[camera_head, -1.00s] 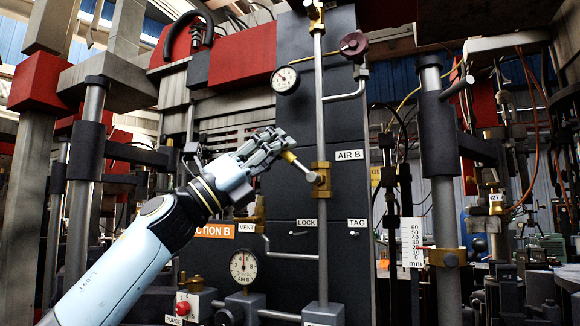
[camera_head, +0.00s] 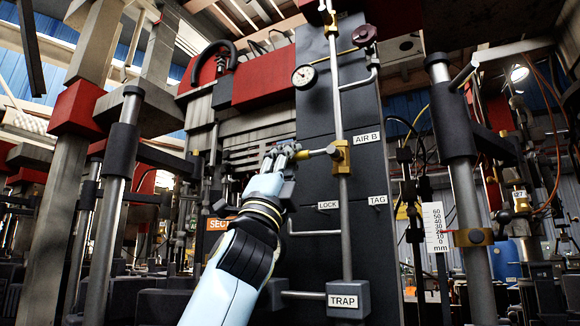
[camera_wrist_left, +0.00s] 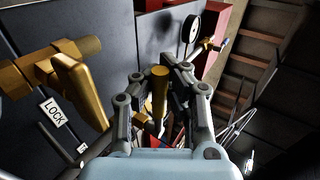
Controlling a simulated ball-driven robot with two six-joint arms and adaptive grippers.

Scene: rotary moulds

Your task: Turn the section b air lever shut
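The section B air lever (camera_head: 316,153) is a brass-coloured handle on a brass valve (camera_head: 340,156) in the vertical pipe, beside the AIR B label (camera_head: 368,138). It points left, nearly level and roughly square across the pipe. My left gripper (camera_head: 285,152) is at the lever's outer end. In the left wrist view the lever's round grip (camera_wrist_left: 160,92) stands between the two fingers (camera_wrist_left: 160,75), with narrow dark gaps beside it, so the fingers look open around it. Contact with either finger is unclear. My right gripper is not in view.
The dark panel carries a gauge (camera_head: 304,76), a dark red handwheel (camera_head: 364,34), LOCK (camera_head: 328,205) and TAG (camera_head: 377,200) labels, and a TRAP block (camera_head: 348,300) below. A steel column (camera_head: 465,180) with a scale stands to the right.

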